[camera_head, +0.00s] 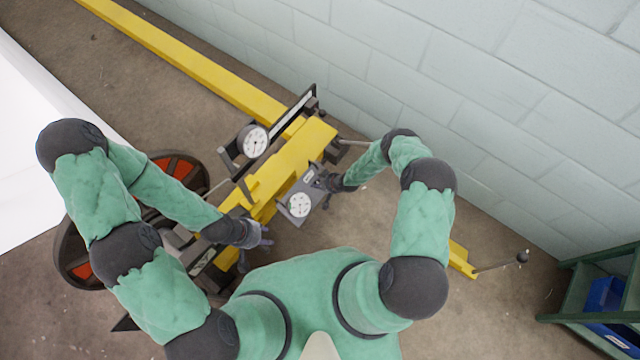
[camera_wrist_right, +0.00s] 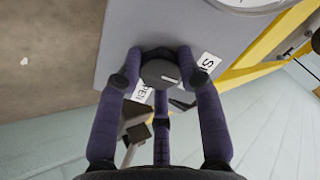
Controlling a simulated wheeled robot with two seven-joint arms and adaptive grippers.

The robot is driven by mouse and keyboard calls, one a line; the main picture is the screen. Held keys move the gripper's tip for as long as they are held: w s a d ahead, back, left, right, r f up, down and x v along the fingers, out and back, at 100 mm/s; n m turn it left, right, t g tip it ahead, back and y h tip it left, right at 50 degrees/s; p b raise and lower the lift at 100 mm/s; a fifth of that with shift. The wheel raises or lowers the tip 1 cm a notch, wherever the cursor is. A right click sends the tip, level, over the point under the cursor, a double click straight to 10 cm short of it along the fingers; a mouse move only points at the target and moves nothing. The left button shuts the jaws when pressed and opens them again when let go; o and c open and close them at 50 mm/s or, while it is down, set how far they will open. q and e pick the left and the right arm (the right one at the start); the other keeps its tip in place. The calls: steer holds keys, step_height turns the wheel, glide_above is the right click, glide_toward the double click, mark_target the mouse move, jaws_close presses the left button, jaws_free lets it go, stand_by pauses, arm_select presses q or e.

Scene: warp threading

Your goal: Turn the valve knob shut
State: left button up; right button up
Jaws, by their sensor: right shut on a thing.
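The valve knob (camera_wrist_right: 160,74) is a dark round knob with a white pointer line, on a grey panel (camera_wrist_right: 150,30). White labels with black letters lie beside it, partly hidden by fingers; the pointer line points toward the right label (camera_wrist_right: 208,63). My right gripper (camera_wrist_right: 160,78) is shut on the knob, with purple fingers on both sides and a third below. In the head view, my right gripper (camera_head: 326,183) is at the upper right of the grey panel (camera_head: 290,190). My left gripper (camera_head: 262,244) is apart from the panel, with fingers spread and nothing visible between them.
A yellow beam frame (camera_head: 290,155) carries the panel with its round gauge (camera_head: 299,205) and a second gauge (camera_head: 252,140). Red-and-black wheels (camera_head: 72,250) stand at left. A block wall (camera_head: 470,90) runs behind. A green shelf (camera_head: 565,300) with a blue bin (camera_head: 603,297) stands at right.

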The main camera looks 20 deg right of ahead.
steer(key=o, duration=1.1)
steer(key=shift+o, duration=0.2)
steer(key=v, duration=1.2)
steer(key=shift+s, duration=0.1)
